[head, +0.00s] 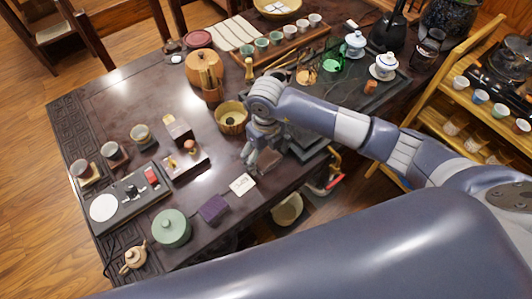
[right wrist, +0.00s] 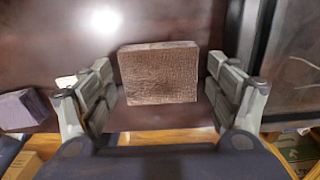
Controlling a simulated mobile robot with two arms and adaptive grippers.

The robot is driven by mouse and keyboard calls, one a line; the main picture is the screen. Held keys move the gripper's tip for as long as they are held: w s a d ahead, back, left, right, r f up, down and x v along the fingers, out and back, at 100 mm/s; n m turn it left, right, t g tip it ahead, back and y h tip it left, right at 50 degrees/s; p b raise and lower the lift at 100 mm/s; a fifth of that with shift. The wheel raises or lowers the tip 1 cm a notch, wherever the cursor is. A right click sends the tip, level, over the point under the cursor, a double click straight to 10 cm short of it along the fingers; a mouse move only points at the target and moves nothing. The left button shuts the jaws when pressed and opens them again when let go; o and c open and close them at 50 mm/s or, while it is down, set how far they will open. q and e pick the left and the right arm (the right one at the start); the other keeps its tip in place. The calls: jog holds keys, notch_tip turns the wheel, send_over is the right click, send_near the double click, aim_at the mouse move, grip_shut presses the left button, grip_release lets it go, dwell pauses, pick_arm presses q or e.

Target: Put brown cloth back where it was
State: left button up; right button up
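The brown cloth (head: 269,160) is folded into a thick block and lies on the dark table near its front edge. In the right wrist view the brown cloth (right wrist: 159,73) is a textured rectangle between my right fingers. My right gripper (head: 259,168) is low over the table at the cloth and partly covers it in the head view. In the right wrist view my right gripper (right wrist: 160,97) is open, with one finger on each side of the cloth and a small gap on both sides. My left gripper is not in view.
A folded purple cloth (head: 213,210), a white card (head: 243,184) and a green lidded pot (head: 171,228) stand left along the front edge. A dark tea tray (head: 309,146) is just right. Bare table lies between.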

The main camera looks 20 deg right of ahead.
aim_at(266, 156)
jog(key=shift+r, duration=0.25)
notch_tip(266, 156, up, 12)
jog(key=b, duration=0.1)
jog(key=shift+b, duration=0.3)
jog(key=shift+f, duration=0.1)
dwell(0.3)
